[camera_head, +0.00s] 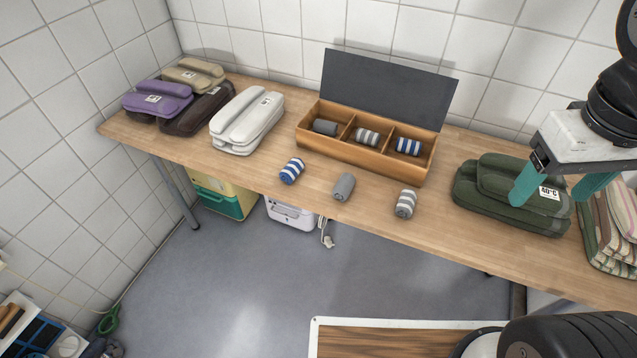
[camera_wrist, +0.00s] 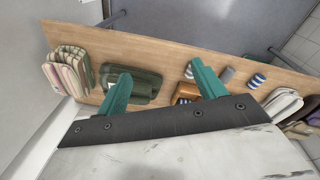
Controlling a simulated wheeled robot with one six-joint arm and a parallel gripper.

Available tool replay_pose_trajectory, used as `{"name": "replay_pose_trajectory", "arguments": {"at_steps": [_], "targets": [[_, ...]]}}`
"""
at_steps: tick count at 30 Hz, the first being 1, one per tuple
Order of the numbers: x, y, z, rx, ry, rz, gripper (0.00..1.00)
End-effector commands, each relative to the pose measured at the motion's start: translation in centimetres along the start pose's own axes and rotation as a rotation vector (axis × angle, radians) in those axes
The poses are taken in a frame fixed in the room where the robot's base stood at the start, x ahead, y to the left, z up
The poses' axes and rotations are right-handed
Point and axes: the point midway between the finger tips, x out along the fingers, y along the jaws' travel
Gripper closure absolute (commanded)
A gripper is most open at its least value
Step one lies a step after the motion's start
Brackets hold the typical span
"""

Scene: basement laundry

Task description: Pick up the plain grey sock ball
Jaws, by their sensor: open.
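A plain grey sock ball (camera_head: 343,187) lies on the wooden table in front of the divided box, between a blue-and-white striped sock ball (camera_head: 292,170) and a grey-and-white striped one (camera_head: 405,203). It also shows in the wrist view (camera_wrist: 227,74), just right of one finger. A second plain grey sock ball (camera_head: 325,127) lies in the box's left compartment. My gripper (camera_head: 548,200) is open and empty, its teal fingers apart, in front of the green towels at the right, well right of the loose socks.
The open wooden box (camera_head: 360,153) has a raised dark lid (camera_head: 385,88) and also holds two striped sock balls. Folded green towels (camera_head: 490,205) and striped cloths (camera_head: 607,225) are at the right. White (camera_head: 245,122) and purple (camera_head: 157,100) folded towels are at the left.

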Motion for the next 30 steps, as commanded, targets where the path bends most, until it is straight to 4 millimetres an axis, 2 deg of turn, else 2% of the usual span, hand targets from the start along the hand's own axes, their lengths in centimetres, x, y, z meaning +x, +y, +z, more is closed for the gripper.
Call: {"name": "replay_pose_trajectory", "arguments": {"at_steps": [5, 8, 14, 17, 20, 24, 27, 30], "targets": [[2.6, 0.8, -3.4, -0.256, -0.146, 0.203, 0.31], [4.2, 0.7, -6.1, -0.44, -0.219, 0.342, 0.31], [7.7, -1.4, -12.1, -0.832, -0.32, 0.62, 0.31], [9.9, -3.7, -15.2, -1.042, -0.351, 0.758, 0.31], [12.4, -6.9, -17.9, -1.259, -0.368, 0.891, 0.31], [16.8, -12.7, -20.7, -1.576, -0.37, 1.071, 0.31], [20.3, -17.3, -21.6, -1.8, -0.355, 1.188, 0.31], [23.8, -21.5, -21.6, -1.996, -0.332, 1.284, 0.31]]}}
